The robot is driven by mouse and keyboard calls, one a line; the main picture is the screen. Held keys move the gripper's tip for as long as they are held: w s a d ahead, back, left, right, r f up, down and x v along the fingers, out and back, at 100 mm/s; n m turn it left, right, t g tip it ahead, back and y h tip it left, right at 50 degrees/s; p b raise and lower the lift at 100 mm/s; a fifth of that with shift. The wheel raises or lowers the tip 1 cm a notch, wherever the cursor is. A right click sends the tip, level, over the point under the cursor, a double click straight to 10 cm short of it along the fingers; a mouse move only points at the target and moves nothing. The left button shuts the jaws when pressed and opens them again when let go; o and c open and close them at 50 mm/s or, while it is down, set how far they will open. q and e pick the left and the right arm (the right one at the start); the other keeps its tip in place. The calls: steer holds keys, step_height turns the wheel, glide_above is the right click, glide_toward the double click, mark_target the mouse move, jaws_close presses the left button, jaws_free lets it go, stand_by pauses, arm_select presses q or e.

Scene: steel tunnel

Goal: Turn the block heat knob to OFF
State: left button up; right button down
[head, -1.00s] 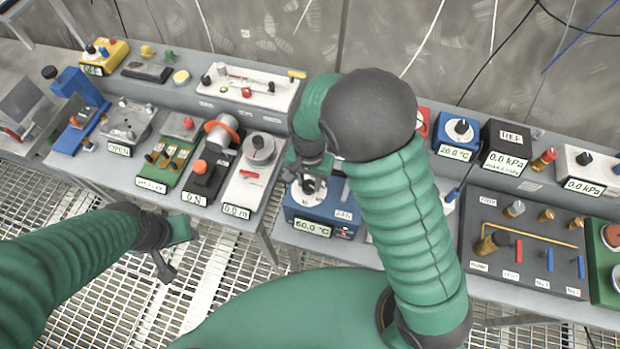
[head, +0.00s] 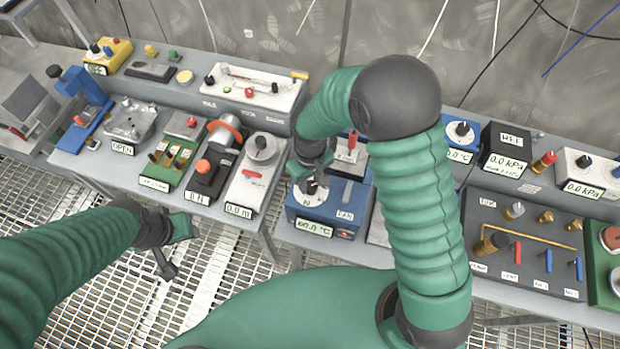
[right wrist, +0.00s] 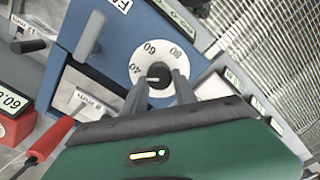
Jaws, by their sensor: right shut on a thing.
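The block heater (head: 350,217) is a blue box at the middle of the bench in the head view, with a display (head: 314,228) reading 60.0 °C. Its white dial (right wrist: 150,52) shows 40, 60 and 80 in the right wrist view. My right gripper (head: 312,184) reaches down onto it from above. In the right wrist view its fingers (right wrist: 160,84) are shut on the small dark heat knob (right wrist: 158,73) at the dial's centre. The knob's pointer is not clear. My left gripper (head: 178,246) is open and empty, over the floor grating in front of the bench.
A white device (head: 250,190) with a grey dial and red lever stands left of the heater. A dark valve panel (head: 520,250) stands to the right. Floor grating lies in front.

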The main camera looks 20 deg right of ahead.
mark_target(311, 184)
steer(key=n, duration=0.2)
steer(key=n+p, duration=0.1)
steer(key=n, duration=0.2)
steer(key=shift+s+n+p, duration=0.2)
steer(key=shift+n+p, duration=0.1)
steer(key=n+p, duration=0.1)
steer(key=n, duration=0.3)
steer(key=shift+n+p, duration=0.3)
steer(key=shift+n, duration=0.1)
steer(key=c, duration=1.2)
jaws_free()
steer(key=shift+o, duration=1)
steer(key=shift+d, duration=0.15)
step_height(311, 184, up, 17)
steer(key=b, duration=0.1)
